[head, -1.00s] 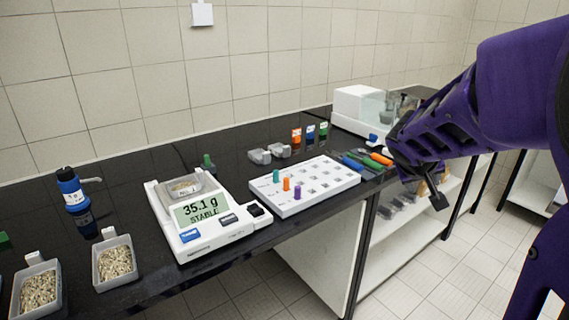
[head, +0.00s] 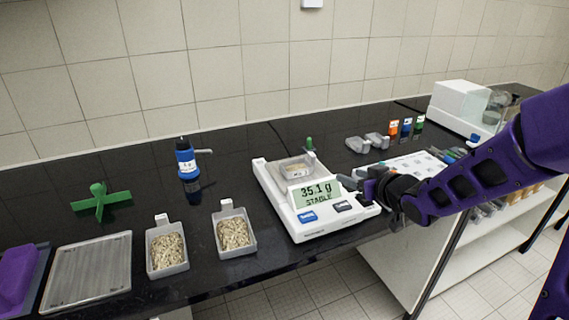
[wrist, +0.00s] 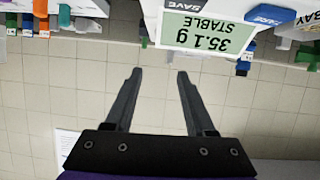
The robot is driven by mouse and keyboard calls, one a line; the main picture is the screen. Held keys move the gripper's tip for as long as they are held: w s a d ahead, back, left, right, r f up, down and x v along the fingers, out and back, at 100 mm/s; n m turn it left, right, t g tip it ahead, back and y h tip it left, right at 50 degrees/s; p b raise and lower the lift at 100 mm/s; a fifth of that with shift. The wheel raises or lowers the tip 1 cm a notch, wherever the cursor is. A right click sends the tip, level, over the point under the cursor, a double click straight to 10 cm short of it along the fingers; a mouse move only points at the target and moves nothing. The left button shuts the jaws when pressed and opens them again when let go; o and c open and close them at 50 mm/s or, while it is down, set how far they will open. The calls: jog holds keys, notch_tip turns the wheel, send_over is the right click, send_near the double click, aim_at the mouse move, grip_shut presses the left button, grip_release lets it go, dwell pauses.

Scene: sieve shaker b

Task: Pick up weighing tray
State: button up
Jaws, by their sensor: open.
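A small grey tray (head: 295,169) sits on the pan of the white balance (head: 318,223), whose display reads 35.1 g STABLE. Two similar grey trays filled with pale granules, one (head: 167,250) and another (head: 235,234), stand on the counter left of the balance. My gripper (wrist: 158,74) is open, with nothing between its fingers. In the head view it is at the balance's right side, right of the tray on the pan. The balance display also shows upside down at the top of the wrist view (wrist: 207,32).
A blue bottle (head: 186,160), a green cross-shaped object (head: 101,202) and a flat grey tray (head: 90,272) are on the black counter to the left. A white rack (head: 402,166) is partly hidden behind my arm. The counter between bottle and balance is clear.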

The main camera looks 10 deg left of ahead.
aim_at(313, 155)
jog(key=shift+t+y, duration=0.3)
jog(key=shift+y, duration=0.2)
jog(key=x, duration=0.6)
jog(key=a+r+b+x, duration=0.1)
jog(key=x, duration=0.5)
jog(key=a+r+x, duration=0.1)
jog(key=x, duration=0.5)
jog(key=shift+s+b, duration=0.35)
jog(key=shift+c, duration=0.3)
grip_shut()
